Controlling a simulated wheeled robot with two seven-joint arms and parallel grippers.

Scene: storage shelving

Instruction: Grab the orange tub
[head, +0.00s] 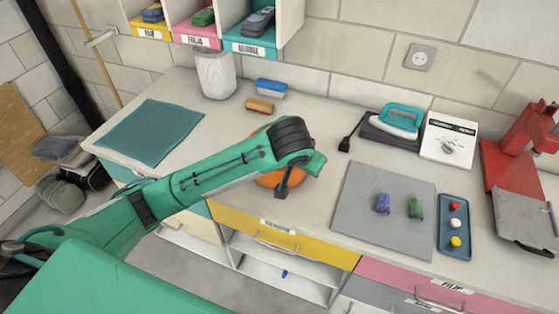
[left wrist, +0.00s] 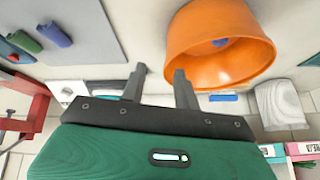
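The orange tub (head: 268,181) stands on the counter near its front edge, mostly hidden behind my left arm in the head view. In the left wrist view the tub (left wrist: 225,65) shows its open mouth, with a small blue thing (left wrist: 220,42) inside. My left gripper (head: 283,190) is at the tub. In the left wrist view its two fingers (left wrist: 159,72) are spread apart, with the tub's near-left rim showing between and behind the tips. The right finger overlaps the rim. I cannot tell whether either finger touches it. My right gripper is not in view.
A grey mat (head: 380,228) with blue and green pieces lies to the right, beside a blue tray (head: 455,240). A white canister (head: 215,75), a blue-and-white box (head: 271,87) and an orange block (head: 260,105) stand behind. An iron (head: 398,120) and a red machine (head: 525,135) are further right.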

